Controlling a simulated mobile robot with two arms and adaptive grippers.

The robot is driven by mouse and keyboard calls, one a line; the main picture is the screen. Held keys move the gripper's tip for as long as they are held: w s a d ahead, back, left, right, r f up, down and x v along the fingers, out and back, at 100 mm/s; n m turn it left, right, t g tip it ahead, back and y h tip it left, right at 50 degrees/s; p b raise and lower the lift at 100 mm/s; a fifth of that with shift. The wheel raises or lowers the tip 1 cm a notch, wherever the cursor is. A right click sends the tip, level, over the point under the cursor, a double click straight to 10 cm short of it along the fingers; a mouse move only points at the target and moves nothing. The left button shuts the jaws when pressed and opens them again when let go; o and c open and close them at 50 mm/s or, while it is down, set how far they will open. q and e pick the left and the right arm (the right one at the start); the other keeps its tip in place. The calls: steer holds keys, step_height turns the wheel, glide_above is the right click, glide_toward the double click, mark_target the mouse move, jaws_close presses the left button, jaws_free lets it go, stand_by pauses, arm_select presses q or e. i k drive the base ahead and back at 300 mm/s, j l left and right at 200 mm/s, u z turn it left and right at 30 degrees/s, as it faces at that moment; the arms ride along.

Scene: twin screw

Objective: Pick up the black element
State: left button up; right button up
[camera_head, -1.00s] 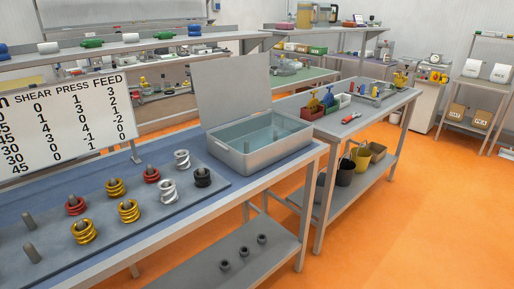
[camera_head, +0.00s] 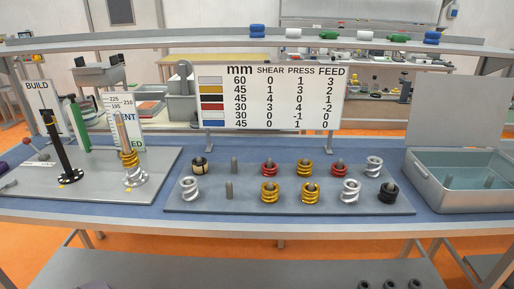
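A black element (camera_head: 388,193) sits on a peg at the right front corner of the grey peg board (camera_head: 330,208) on the bench. A white element (camera_head: 350,190) is just left of it, and another white one (camera_head: 374,167) is behind it. Red elements (camera_head: 269,168) and yellow elements (camera_head: 270,192) stand further left on the board. Another element (camera_head: 199,165) at the back left looks dark and yellow. Neither of my grippers is in view.
Two pegs (camera_head: 229,190) on the board are bare. A grey open-lidded bin (camera_head: 470,200) stands right of the board. A chart sign (camera_head: 268,95) stands behind it. At left, a plate (camera_head: 90,190) holds a black BUILD post (camera_head: 65,155) and a post with a yellow element.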

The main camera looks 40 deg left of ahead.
mark_target(198, 169)
steer(key=u, duration=1.75)
